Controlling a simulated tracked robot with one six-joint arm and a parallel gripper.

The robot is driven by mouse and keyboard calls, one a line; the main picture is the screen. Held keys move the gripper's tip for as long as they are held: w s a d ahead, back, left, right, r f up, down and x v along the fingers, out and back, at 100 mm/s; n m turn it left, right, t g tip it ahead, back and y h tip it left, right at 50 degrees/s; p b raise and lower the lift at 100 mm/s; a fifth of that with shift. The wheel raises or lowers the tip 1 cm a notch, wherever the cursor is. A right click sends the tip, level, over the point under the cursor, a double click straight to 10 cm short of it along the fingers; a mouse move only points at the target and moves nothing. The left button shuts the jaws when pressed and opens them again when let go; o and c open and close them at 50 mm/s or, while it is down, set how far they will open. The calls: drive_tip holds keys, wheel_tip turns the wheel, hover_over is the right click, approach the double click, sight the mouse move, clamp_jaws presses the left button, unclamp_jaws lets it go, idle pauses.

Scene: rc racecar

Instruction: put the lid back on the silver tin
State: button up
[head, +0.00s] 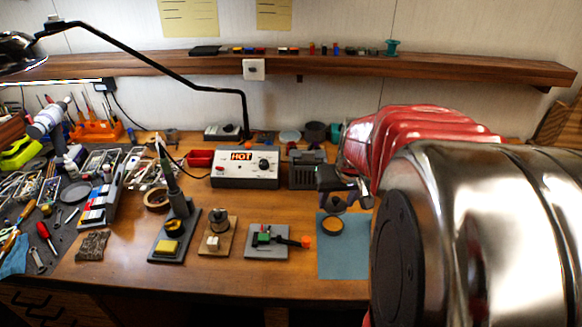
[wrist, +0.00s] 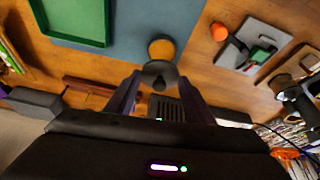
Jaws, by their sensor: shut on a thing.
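The silver tin (head: 329,225) stands open on a blue mat (head: 343,262), with an amber surface showing inside. In the wrist view the tin (wrist: 162,48) lies just beyond the lid, which covers part of its near edge. The lid (wrist: 159,76) is a dark grey disc held between the fingertips of my gripper (wrist: 158,88). In the head view my gripper (head: 340,192) is above and slightly behind the tin, with the lid (head: 337,206) beneath it. The lid seems apart from the tin; the height of the gap is hard to tell.
A green-rimmed tray (wrist: 75,40) lies on the mat, hidden by my arm in the head view. A grey board with a small clamp (head: 268,241) stands left of the mat. A soldering station (head: 245,168) and a grey box (head: 305,170) stand behind.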

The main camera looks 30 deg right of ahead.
sight(337, 212)
drive_tip(key=shift+s+f, duration=0.1)
drive_tip(key=shift+f, duration=2.7)
drive_tip(key=shift+f, duration=0.15)
idle(0.4)
drive_tip(key=o, duration=1.1)
drive_tip(key=shift+o, duration=0.5)
drive_tip(key=o, duration=0.4)
